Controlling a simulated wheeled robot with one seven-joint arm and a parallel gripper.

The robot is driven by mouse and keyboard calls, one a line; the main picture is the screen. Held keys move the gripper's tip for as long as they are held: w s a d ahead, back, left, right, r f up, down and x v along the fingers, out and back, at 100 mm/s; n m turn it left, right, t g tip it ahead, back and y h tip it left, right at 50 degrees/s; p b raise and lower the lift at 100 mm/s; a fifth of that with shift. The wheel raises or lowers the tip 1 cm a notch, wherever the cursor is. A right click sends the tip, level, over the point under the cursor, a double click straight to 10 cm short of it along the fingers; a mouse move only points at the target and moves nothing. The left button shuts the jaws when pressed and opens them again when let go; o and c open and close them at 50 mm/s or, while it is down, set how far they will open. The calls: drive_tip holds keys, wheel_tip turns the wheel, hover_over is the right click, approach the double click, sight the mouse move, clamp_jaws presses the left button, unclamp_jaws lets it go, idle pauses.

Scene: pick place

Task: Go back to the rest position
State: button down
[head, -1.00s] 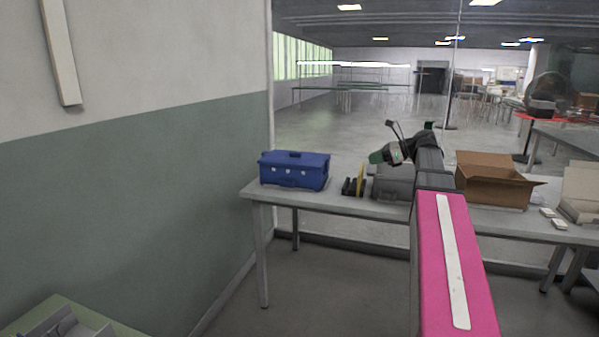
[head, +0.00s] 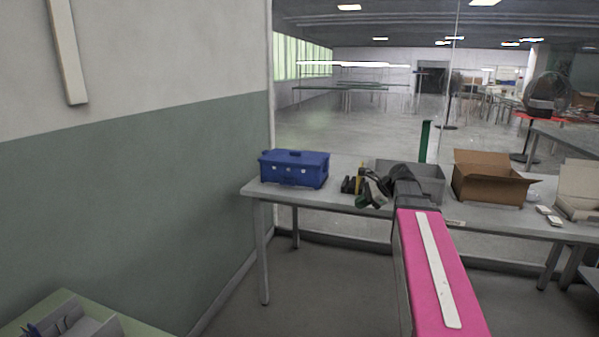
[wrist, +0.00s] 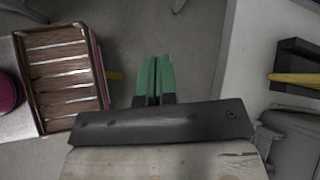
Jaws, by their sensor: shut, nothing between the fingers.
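My gripper (head: 364,200) shows in the head view at the end of my pink arm, low by the front edge of the far table (head: 330,198). In the wrist view its two green fingers (wrist: 153,78) lie side by side, shut, with nothing between them. They point over the grey floor, in a gap between a slatted wooden crate on the left and a pale surface on the right. The fingers touch nothing that I can see.
On the far table stand a blue toolbox (head: 294,169), a black holder with a yellow piece (head: 359,178), a grey bin (head: 430,180) and an open cardboard box (head: 488,178). The wooden crate (wrist: 65,75) is left of my fingers. A wall fills the left side.

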drive_tip(key=s+a+f+n+g+h, duration=0.1)
drive_tip(key=s+f+n+h, duration=0.2)
drive_tip(key=f, duration=0.6)
drive_tip(key=s+a+f+n+g+h, duration=0.1)
drive_tip(key=s+f+n+h, duration=0.2)
drive_tip(key=s+f+n, duration=0.5)
drive_tip(key=s+a+f+n+g+h, duration=0.1)
drive_tip(key=s+f+n+h, duration=0.2)
drive_tip(key=f, duration=0.6)
drive_tip(key=s+n, duration=0.2)
drive_tip(key=s, duration=0.1)
drive_tip(key=shift+f+n, duration=0.35)
drive_tip(key=shift+n, duration=0.05)
drive_tip(key=shift+a, duration=0.1)
